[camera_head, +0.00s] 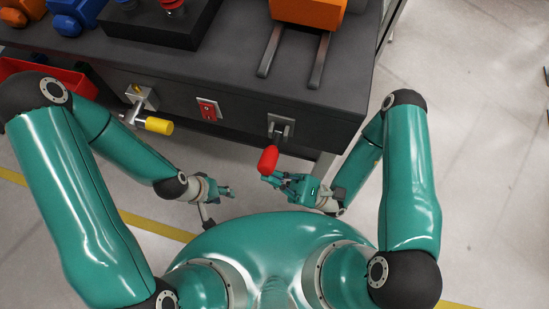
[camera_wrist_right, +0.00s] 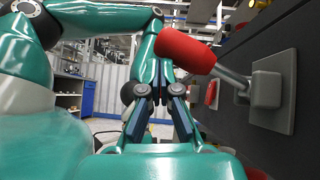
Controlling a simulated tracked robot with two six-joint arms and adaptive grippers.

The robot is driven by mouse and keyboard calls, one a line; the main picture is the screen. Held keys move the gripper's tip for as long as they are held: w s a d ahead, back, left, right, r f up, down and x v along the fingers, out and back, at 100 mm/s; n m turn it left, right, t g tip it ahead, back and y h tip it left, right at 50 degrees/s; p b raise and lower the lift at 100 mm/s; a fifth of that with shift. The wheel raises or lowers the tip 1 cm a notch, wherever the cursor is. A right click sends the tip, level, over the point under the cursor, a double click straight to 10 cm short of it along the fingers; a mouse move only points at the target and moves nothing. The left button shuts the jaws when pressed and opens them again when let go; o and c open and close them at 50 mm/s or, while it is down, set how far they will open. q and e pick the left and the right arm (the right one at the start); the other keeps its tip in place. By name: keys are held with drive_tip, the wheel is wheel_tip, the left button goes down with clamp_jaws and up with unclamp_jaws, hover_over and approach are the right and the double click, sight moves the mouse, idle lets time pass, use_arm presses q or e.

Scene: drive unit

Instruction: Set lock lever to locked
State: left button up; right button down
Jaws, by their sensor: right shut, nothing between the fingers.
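A lever with a red handle (camera_head: 268,160) sticks out from a grey plate (camera_head: 281,127) on the bench front. In the right wrist view its red handle (camera_wrist_right: 186,51) is at upper centre, its metal arm running right to a square mount (camera_wrist_right: 270,90). My right gripper (camera_head: 270,177) is shut and empty, just below the red handle in the head view; whether it touches cannot be told. Its fingers show in the wrist view (camera_wrist_right: 161,92), below the handle. My left gripper (camera_head: 229,191) is to the left of the red handle and apart from it; its finger gap is too small to judge.
A yellow-handled lever (camera_head: 153,124) and a red switch plate (camera_head: 208,109) are on the bench front farther left. The dark bench (camera_head: 225,70) carries an orange unit (camera_head: 308,12) on rails and blue parts (camera_head: 68,17). Open floor (camera_head: 480,150) lies to the right.

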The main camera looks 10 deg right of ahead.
drive_tip(key=shift+w+r+p, duration=0.1)
drive_tip(key=shift+r+p, duration=0.95)
drive_tip(key=shift+p, duration=0.05)
